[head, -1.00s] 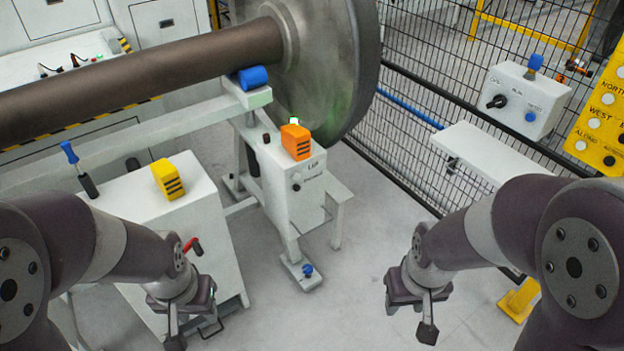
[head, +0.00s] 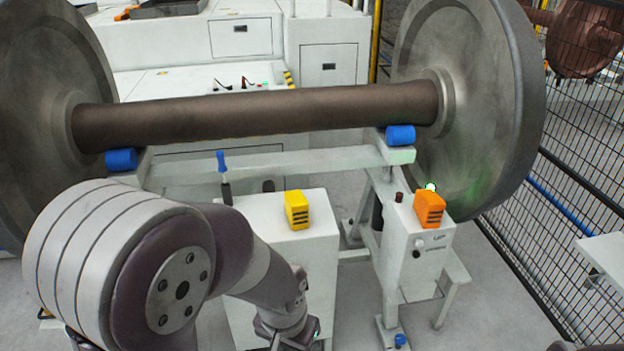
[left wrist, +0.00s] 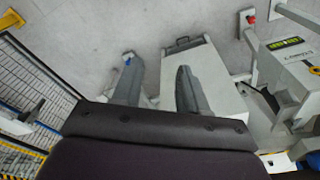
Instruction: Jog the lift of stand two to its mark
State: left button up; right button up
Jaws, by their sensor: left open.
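A wheelset axle (head: 260,113) rests on blue rollers (head: 400,135) in the head view. At its right end stands a white lift box (head: 428,268) with a label starting "Li", a small round button and an orange block (head: 430,209) on top. A small green-white light (head: 431,187) shows behind the block. I cannot read a stand number. My left gripper (head: 288,343) is at the bottom edge, left of the lift box and in front of the white cabinet. In the left wrist view its fingers (left wrist: 158,88) are apart and empty. My right gripper is out of view.
A white cabinet (head: 265,222) bears a yellow block (head: 297,210) and a blue-handled lever (head: 222,165). Mesh fence (head: 575,210) bounds the right side.

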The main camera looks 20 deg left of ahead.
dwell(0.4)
pick_arm(q)
grip_shut()
dwell(1.6)
